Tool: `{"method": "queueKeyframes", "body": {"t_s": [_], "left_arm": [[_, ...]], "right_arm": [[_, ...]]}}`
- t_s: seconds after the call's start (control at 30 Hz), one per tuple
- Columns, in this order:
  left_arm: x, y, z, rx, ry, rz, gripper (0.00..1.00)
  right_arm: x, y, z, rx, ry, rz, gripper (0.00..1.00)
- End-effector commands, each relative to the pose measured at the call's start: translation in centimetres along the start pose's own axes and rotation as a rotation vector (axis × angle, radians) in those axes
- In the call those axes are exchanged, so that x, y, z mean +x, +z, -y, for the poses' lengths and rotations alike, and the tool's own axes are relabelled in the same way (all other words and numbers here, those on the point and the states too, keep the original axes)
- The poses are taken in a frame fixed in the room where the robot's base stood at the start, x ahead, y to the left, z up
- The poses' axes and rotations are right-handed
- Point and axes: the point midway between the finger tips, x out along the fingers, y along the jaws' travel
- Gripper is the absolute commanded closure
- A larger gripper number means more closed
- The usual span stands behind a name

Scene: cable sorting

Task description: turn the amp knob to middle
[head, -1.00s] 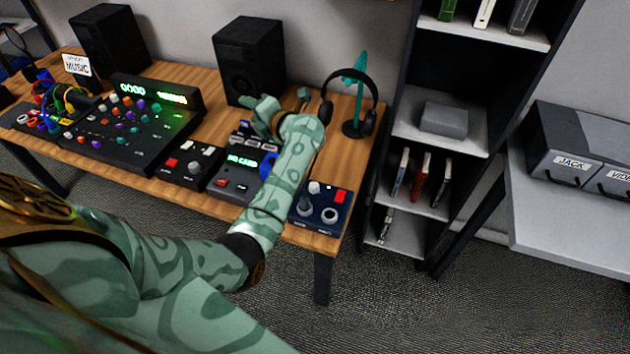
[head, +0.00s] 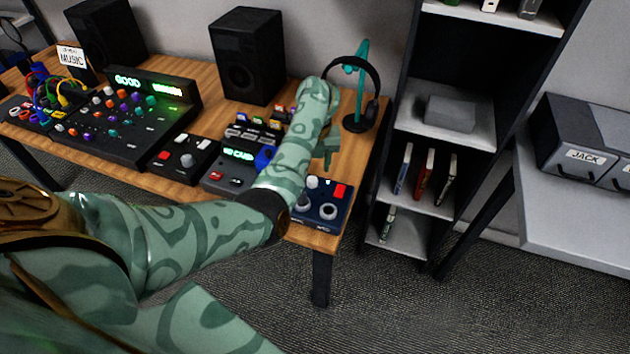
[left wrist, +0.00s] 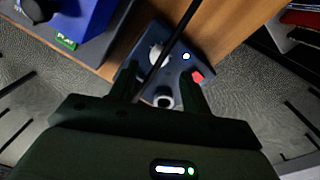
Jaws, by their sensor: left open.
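The amp is a small dark blue box (head: 335,197) at the table's front right corner. It has a red switch (head: 339,191), a lit dot, a pale knob (head: 312,183) at its back and round grey-white parts (head: 328,211) at its front. My left gripper (head: 331,152) is over the table just behind the amp, fingers pointing down; my forearm covers the amp's left side. In the left wrist view the open, empty fingers (left wrist: 158,88) straddle the view of the amp (left wrist: 182,50). Its pale knob (left wrist: 157,52) shows between and beyond them. I cannot tell the knob's setting.
A headphone stand (head: 355,100) with black headphones stands close behind my gripper. A device with a blue part (head: 265,157) lies left of the amp. A dark thin line (left wrist: 176,35) crosses the wrist view. A shelf (head: 440,190) stands right of the table.

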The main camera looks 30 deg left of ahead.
Motion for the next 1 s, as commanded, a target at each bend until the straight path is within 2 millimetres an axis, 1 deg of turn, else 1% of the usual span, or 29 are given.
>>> {"method": "queueKeyframes", "body": {"t_s": [0.03,0.1,0.2,0.37,0.63,0.67,0.7,0.77,0.8,1.0], "left_arm": [[1.8,0.0,-0.1,0.001,0.005,-0.003,0.52],[3.0,0.0,-0.1,0.0,0.005,-0.003,0.52],[4.2,0.0,-0.1,0.001,0.004,-0.001,0.52],[5.0,0.0,0.0,0.0,0.001,0.001,0.52],[5.0,0.0,-0.1,0.0,0.001,0.002,0.52],[5.0,0.0,-0.1,0.0,0.001,0.002,0.58],[5.0,0.0,-0.1,0.0,0.001,0.002,0.69],[5.0,0.0,-0.1,0.0,0.001,0.002,0.85],[5.0,0.0,-0.1,0.0,0.001,0.002,0.97],[5.0,0.0,-0.1,0.004,0.001,0.002,0.97]], "right_arm": [[0.9,0.3,0.1,0.0,-0.003,0.006,0.64],[1.4,0.4,0.2,0.0,-0.004,0.01,0.64],[1.9,0.6,0.4,0.0,-0.007,0.014,0.64],[2.3,0.7,0.5,0.0,-0.009,0.016,0.64],[2.2,0.6,0.5,0.0,-0.009,0.015,0.64],[2.2,0.6,0.5,0.0,-0.009,0.015,0.64],[2.2,0.6,0.5,0.0,-0.009,0.015,0.64],[2.2,0.6,0.5,0.0,-0.009,0.015,0.64],[2.2,0.6,0.5,0.0,-0.009,0.015,0.64],[2.2,0.6,0.5,0.0,-0.009,0.015,0.64]]}}
